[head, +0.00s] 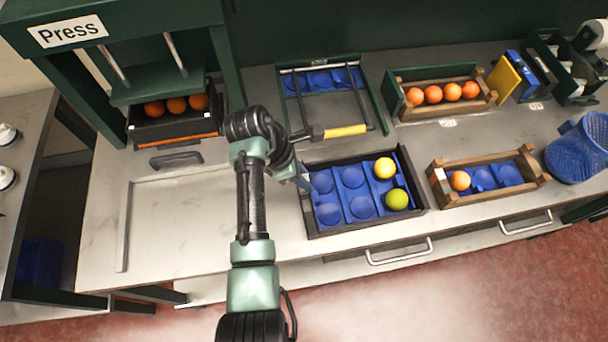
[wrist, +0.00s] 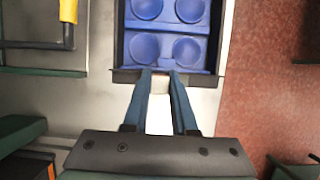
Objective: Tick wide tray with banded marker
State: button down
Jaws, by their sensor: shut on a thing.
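The wide tray (head: 411,207), dark-walled with a blue cupped insert, stands mid-counter in the head view. A yellow fruit (head: 385,168) and a green one (head: 397,199) sit in its right cups; the other cups look empty. My gripper (head: 304,182) is at the tray's left end. In the wrist view my gripper's blue fingers (wrist: 163,74) converge at the wall of the tray (wrist: 207,79). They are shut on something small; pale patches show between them. I cannot make out a marker's bands, nor whether anything touches the tray.
A black frame with a yellow handle (head: 345,130) stands behind the tray. A smaller wooden crate (head: 490,194) with one orange is to the right; a crate of oranges (head: 402,113) is behind. The press (head: 165,87) is at left. The counter (head: 190,225) at left is clear.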

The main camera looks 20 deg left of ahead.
jog(key=shift+f, duration=0.5)
dwell(0.5)
jog(key=shift+f, duration=0.1)
dwell(1.7)
jog(key=shift+w+a, duration=0.15)
jog(key=shift+w+a, duration=0.2)
jog(key=shift+w, duration=0.05)
jog(key=shift+w+a+b, duration=0.15)
jog(key=shift+w+b, duration=0.1)
jog(key=shift+b, duration=0.05)
dwell(0.3)
jog(key=shift+s+d+p, duration=0.4)
jog(key=shift+s+p, duration=0.1)
jog(key=shift+p, duration=0.5)
dwell(0.4)
jog(key=shift+r, duration=0.25)
notch_tip(320, 180, up, 7)
jog(key=p, duration=0.7)
jog(key=shift+p, duration=0.4)
jog(key=shift+f, duration=0.1)
